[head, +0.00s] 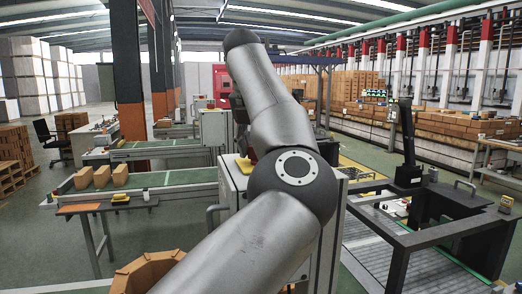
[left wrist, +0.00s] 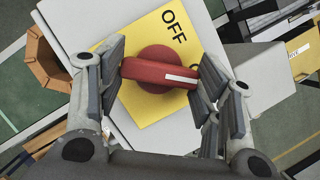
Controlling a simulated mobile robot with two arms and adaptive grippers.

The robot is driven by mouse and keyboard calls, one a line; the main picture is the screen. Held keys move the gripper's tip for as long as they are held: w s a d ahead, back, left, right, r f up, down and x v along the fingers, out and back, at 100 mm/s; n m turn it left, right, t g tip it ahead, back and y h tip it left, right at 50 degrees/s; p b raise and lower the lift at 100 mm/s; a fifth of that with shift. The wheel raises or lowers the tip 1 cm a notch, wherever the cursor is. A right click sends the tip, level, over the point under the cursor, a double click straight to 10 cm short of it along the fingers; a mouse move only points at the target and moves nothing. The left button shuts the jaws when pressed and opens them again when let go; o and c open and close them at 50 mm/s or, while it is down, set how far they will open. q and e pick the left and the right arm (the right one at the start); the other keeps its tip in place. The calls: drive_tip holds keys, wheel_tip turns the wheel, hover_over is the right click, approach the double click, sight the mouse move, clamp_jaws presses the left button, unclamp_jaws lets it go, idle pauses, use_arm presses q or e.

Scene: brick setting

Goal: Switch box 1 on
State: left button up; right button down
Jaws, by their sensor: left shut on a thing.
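Box 1 is a light grey cabinet (head: 232,200) standing behind my left arm in the head view; its top also shows in the left wrist view (left wrist: 75,18). A yellow plate (left wrist: 180,30) lettered "OFF" lies on it, with a red rotary knob (left wrist: 145,72) in the middle. The knob's bar lies nearly crosswise, its white mark at the right end, away from the word OFF. A second word is mostly hidden by a finger. My left gripper (left wrist: 160,82) is shut on the knob, a finger at each end. In the head view my arm hides most of this gripper.
A dark-framed roller line (head: 375,245) stands to the right. Floor (head: 35,235) is clear at left.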

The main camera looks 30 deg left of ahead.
use_arm(q)
drive_tip(key=shift+r+m, duration=0.15)
drive_tip(key=shift+m, duration=0.55)
drive_tip(key=o, duration=1)
drive_tip(key=v, duration=1.1)
drive_tip(key=shift+s+a+r, duration=0.2)
drive_tip(key=shift+r, duration=0.15)
drive_tip(key=shift+f, duration=0.1)
